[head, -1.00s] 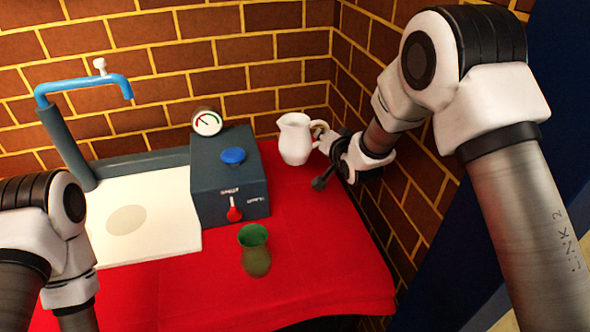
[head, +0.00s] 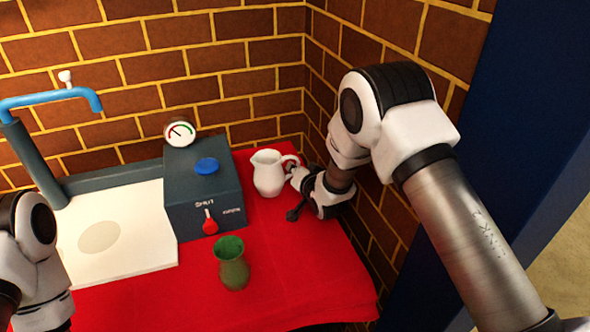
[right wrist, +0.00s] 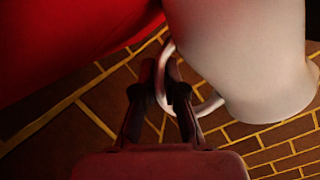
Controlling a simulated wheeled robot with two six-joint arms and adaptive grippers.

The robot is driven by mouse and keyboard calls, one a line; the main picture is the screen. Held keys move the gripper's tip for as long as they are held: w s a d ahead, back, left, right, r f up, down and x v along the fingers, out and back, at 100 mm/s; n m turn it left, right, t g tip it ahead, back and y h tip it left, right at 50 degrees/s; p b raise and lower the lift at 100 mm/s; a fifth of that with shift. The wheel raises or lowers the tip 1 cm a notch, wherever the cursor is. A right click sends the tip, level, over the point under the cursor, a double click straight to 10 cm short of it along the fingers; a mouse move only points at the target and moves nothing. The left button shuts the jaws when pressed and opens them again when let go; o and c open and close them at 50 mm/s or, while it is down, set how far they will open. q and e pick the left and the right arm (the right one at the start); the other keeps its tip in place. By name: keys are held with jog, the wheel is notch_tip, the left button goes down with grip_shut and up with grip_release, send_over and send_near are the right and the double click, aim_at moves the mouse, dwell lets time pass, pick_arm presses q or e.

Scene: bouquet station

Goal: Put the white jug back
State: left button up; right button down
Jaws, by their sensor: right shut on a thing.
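The white jug (head: 268,174) is upright at the back right of the red-covered table, just right of the dark box. My right gripper (head: 299,180) is shut on its handle from the right. In the right wrist view the fingers (right wrist: 166,80) close on the looped handle, and the pale jug body (right wrist: 245,55) fills the upper right. I cannot tell for sure whether the jug's base touches the cloth or is just above it. My left arm shows at the left edge, with its gripper out of view.
A dark box (head: 204,190) with a blue knob, red lever and gauge (head: 180,132) stands left of the jug. A green vase (head: 232,264) stands in front. A white sink (head: 130,235) with a blue tap is left. Brick walls close the back and right.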

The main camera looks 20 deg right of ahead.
jog(key=c, duration=1.2)
grip_release()
jog(key=shift+f, duration=0.15)
jog(key=shift+c, duration=0.2)
jog(key=shift+r, duration=0.25)
jog(key=v, duration=1.2)
jog(key=shift+f, duration=0.1)
